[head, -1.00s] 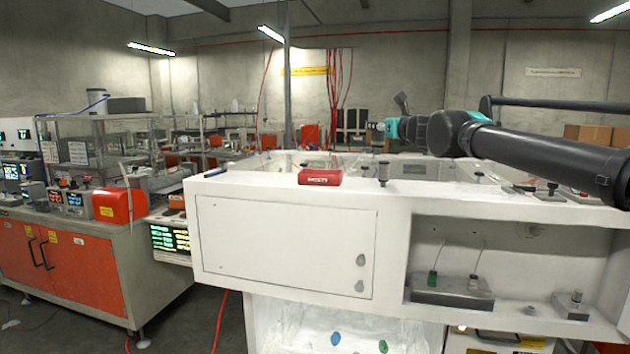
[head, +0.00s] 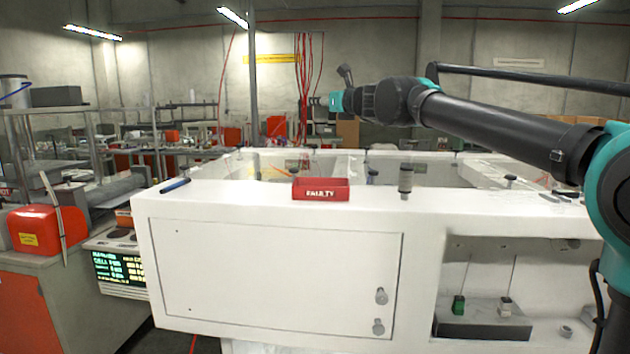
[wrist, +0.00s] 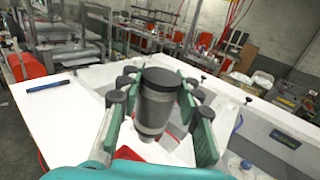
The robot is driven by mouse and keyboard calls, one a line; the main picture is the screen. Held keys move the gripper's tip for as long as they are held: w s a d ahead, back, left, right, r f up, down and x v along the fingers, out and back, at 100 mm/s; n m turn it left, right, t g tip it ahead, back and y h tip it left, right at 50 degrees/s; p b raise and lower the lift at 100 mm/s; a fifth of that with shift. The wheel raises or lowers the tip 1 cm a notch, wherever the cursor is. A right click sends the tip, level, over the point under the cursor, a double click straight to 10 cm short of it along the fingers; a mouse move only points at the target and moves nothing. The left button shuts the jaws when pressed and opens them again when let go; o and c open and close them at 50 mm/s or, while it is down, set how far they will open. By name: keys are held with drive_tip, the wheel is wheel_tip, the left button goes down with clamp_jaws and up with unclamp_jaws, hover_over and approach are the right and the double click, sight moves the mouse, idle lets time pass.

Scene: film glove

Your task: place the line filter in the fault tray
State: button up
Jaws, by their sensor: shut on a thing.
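The line filter, a dark-capped grey cylinder (wrist: 157,101), stands roughly upright between the fingers of my gripper (wrist: 160,88) in the wrist view. The gripper is shut on it. In the head view my gripper (head: 322,102) is small, high above the bench, and the filter is hard to make out there. The fault tray (head: 321,189), a small red open box lettered FAULTY, sits on the front ledge of the white bench. In the wrist view red parts of the tray (wrist: 127,154) show below the filter; the rest is hidden by the filter and gripper.
A blue pen-like object (head: 174,186) lies at the ledge's left end. The white ledge (head: 240,196) is clear between pen and tray. Recessed bays lie behind the ledge.

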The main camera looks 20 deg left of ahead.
wheel_tip(320, 180, down, 19)
drive_tip(key=shift+d+r, duration=0.1)
drive_tip(key=shift+r, duration=0.05)
idle(0.4)
drive_tip(key=o, duration=1.2)
drive_tip(key=shift+c, duration=0.2)
drive_tip(key=v, duration=1.2)
